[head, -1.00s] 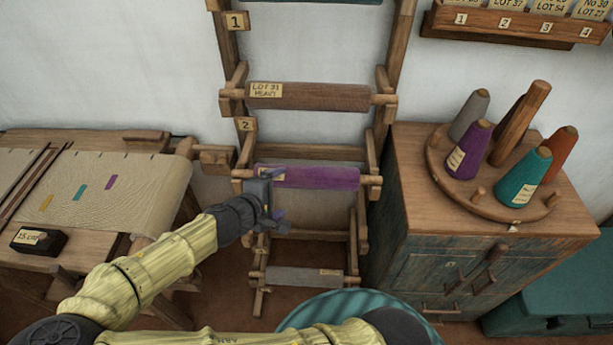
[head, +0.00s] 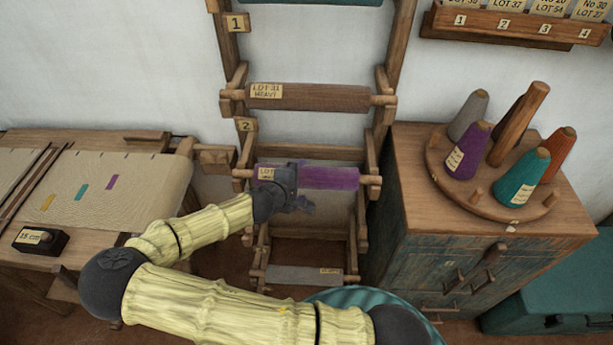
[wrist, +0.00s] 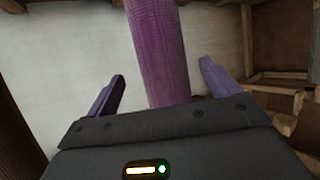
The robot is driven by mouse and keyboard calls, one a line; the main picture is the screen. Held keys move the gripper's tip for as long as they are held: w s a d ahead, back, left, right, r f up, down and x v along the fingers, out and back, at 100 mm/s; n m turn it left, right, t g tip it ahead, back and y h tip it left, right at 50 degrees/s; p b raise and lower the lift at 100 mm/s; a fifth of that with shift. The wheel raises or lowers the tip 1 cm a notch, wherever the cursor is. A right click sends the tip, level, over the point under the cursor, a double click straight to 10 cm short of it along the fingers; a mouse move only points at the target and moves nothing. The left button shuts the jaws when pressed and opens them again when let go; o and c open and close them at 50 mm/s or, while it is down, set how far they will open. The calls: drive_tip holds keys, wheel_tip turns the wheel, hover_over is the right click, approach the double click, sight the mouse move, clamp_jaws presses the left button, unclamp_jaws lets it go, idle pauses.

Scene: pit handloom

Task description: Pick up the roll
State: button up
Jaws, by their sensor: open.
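A purple roll (head: 330,178) lies across the wooden rack below the number 2 tag, its ends on the side brackets. It has a paper label at its left end, partly hidden by my gripper. My gripper (head: 300,203) is in front of the roll, near its left half, with its jaws open and empty. In the wrist view the purple roll (wrist: 158,50) runs up the picture between the two spread fingers of my gripper (wrist: 163,90). I cannot tell whether a finger touches it.
A brown roll (head: 310,97) labelled heavy lies above, and a grey roll (head: 303,276) below. A wooden cabinet (head: 405,220) with thread cones stands close on the right. A loom (head: 130,200) with cloth stands on the left.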

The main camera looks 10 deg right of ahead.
sight(305, 177)
drive_tip(key=x, duration=0.2)
drive_tip(key=p+x, duration=0.1)
drive_tip(key=x, duration=0.2)
drive_tip(key=shift+w+a+f, duration=0.2)
drive_tip(key=shift+a+f, duration=0.05)
drive_tip(key=shift+f, duration=0.05)
drive_tip(key=shift+c, duration=0.5)
drive_tip(key=shift+r, duration=0.1)
drive_tip(key=c, duration=1.4)
